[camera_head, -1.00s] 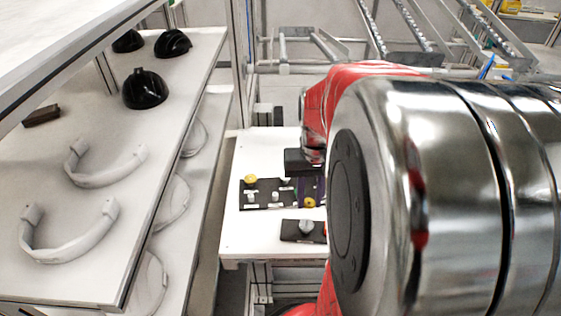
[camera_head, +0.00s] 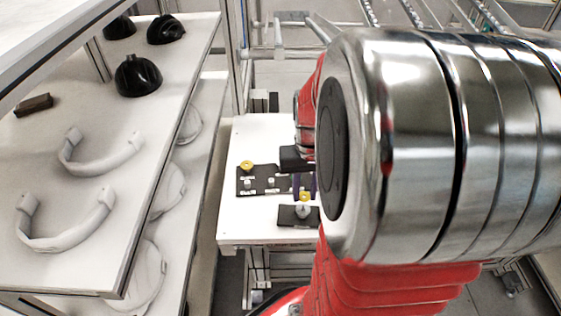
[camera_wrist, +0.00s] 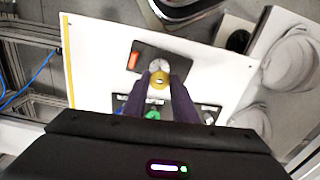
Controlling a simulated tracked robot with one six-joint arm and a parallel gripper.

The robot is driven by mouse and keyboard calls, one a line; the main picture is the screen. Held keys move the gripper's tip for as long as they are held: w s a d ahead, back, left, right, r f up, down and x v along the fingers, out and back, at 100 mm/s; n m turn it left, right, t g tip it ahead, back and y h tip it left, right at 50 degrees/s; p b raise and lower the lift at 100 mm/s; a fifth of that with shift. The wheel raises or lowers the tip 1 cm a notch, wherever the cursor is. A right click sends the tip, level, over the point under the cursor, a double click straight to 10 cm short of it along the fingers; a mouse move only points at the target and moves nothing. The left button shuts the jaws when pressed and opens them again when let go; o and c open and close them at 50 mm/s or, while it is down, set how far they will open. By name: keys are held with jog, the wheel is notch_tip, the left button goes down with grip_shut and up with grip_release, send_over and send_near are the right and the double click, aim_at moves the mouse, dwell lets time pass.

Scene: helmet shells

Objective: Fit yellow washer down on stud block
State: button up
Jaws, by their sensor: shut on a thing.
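The yellow washer (camera_head: 304,197) is between the purple fingertips of my gripper (camera_head: 304,184). In the wrist view my gripper (camera_wrist: 159,84) is shut on the yellow washer (camera_wrist: 159,79). The black stud block (camera_head: 288,216) lies on the table, with its pale stud (camera_head: 302,211) upright and close below the washer in the head view. In the wrist view the stud block (camera_wrist: 178,66) is beyond the fingertips and its silver stud (camera_wrist: 159,65) shows just past the washer. I cannot tell whether the washer touches the stud or is around it.
A black tray (camera_head: 262,188) with small pieces lies behind the stud block, with another yellow piece (camera_head: 247,165) at its left. An orange mark (camera_wrist: 134,61) is on the block. The white table (camera_head: 237,225) is clear to the left. A shelf (camera_head: 130,210) with helmet parts stands left.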

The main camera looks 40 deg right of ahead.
aim_at(303, 205)
jog(key=shift+f, duration=1.05)
jog(key=shift+f, duration=1.5)
dwell(1.1)
jog(key=shift+r, duration=0.2)
jog(key=shift+r, duration=0.35)
jog(key=shift+r, duration=0.35)
jog(key=shift+r, duration=0.35)
jog(key=shift+f, duration=1.25)
dwell(1.5)
jog(key=o, duration=1.1)
